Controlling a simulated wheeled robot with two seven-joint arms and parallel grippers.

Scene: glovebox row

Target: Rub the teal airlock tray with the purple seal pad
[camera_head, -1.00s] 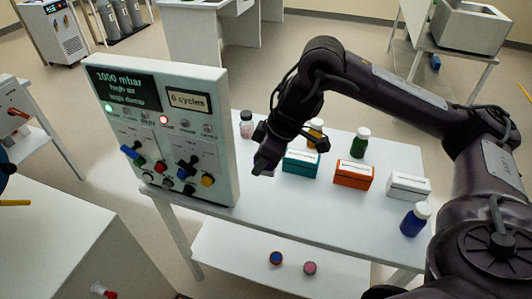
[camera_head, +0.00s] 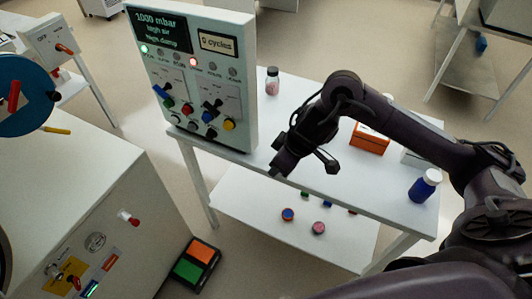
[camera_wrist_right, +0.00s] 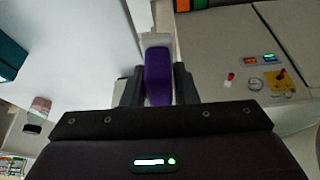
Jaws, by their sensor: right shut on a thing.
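My right gripper (camera_head: 277,172) hangs above the front edge of the white table in the head view. In the right wrist view my right gripper (camera_wrist_right: 158,88) is shut on the purple seal pad (camera_wrist_right: 158,72), which sticks out between the fingers. The pad cannot be made out in the head view. I cannot identify a teal airlock tray in either view. A teal box (camera_wrist_right: 10,57) shows partly at the left edge of the wrist view, well away from the pad. My left gripper is not in view.
A control panel (camera_head: 195,80) stands on the table's left end. An orange box (camera_head: 370,139) and a blue bottle (camera_head: 424,187) stand right of my gripper. A pale cabinet (camera_head: 85,200) fills the lower left. A black floor pedal with orange and green pads (camera_head: 190,264) lies beside it.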

